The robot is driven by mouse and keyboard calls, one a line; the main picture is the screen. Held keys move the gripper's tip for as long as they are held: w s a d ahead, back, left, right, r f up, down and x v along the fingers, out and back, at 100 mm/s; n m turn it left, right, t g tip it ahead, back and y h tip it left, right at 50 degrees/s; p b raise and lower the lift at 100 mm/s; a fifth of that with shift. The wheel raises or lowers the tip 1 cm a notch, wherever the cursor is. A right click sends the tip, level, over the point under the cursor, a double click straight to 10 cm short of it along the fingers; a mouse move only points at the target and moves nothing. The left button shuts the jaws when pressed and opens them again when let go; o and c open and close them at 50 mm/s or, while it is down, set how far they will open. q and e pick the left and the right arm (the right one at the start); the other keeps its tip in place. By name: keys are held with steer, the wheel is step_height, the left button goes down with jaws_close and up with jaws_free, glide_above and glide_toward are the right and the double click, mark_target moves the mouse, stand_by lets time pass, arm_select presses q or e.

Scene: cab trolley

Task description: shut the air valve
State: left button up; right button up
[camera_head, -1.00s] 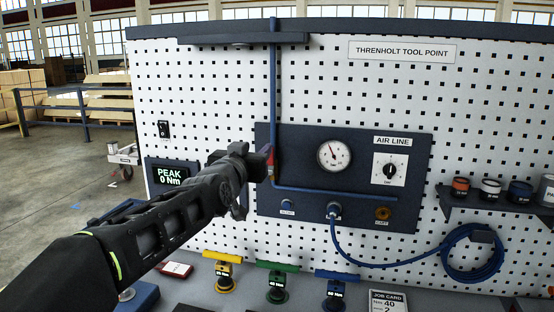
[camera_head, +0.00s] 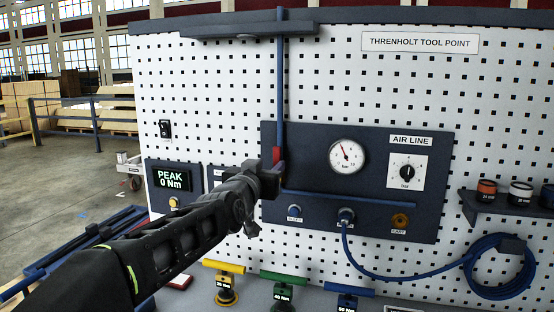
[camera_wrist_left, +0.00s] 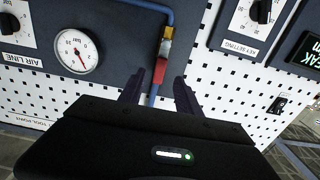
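The air valve's red lever (camera_head: 277,155) stands upright along the vertical blue pipe (camera_head: 280,85), left of the pressure gauge (camera_head: 347,156). In the left wrist view the red lever (camera_wrist_left: 164,48) lies in line with the pipe, beside a brass-coloured fitting (camera_wrist_left: 167,33). My left gripper (camera_head: 272,176) is at the panel, just below the lever. My right gripper is not in view.
The gauge needle is off upright. An air line dial (camera_head: 407,171) is on the right of the dark panel (camera_head: 380,215). A coiled blue hose (camera_head: 500,268) hangs at lower right. Coloured-handled tools (camera_head: 284,285) stand along the bench front. A shelf (camera_head: 250,30) juts out above.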

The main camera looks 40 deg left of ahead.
mark_target(276, 159)
arm_select(q)
steer(key=p+x, duration=0.3)
steer(key=x, duration=0.3)
steer(key=shift+w+a+r, duration=0.1)
steer(key=shift+w+a, duration=0.05)
steer(key=shift+w, duration=0.2)
steer(key=shift+w+a, duration=0.1)
steer(key=shift+w, duration=0.15)
steer(key=shift+c, duration=0.4)
jaws_close()
stand_by(0.5)
